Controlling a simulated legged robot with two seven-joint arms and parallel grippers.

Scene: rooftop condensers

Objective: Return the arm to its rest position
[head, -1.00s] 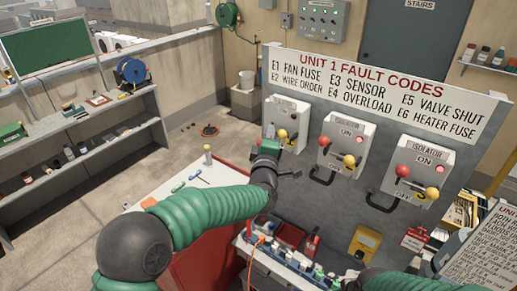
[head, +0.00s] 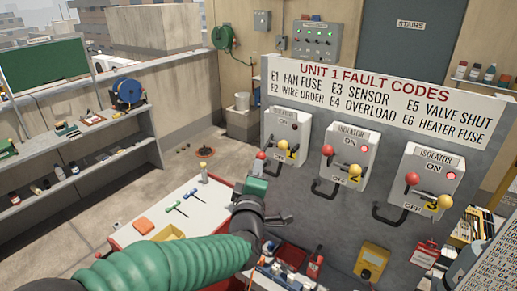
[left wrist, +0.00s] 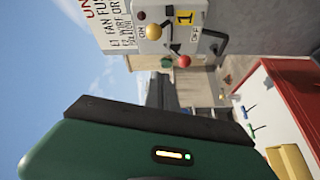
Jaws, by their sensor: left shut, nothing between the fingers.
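My left arm (head: 185,260), in a green ribbed sleeve, reaches in from the bottom left of the head view. Its gripper (head: 283,218) is shut and empty, in front of the grey panel below isolator 1 (head: 286,125). A gap lies between gripper and isolator. Isolator 1 also shows sideways in the left wrist view (left wrist: 165,12), its red knob (left wrist: 184,61) toward the OFF side. My right gripper is out of view.
A red-sided cart (head: 215,205) with tools on its white top stands beside the arm. Isolators 2 (head: 350,140) and 3 (head: 432,168) stick out of the panel to the right. A low shelf (head: 80,135) runs along the left; the floor between is mostly clear.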

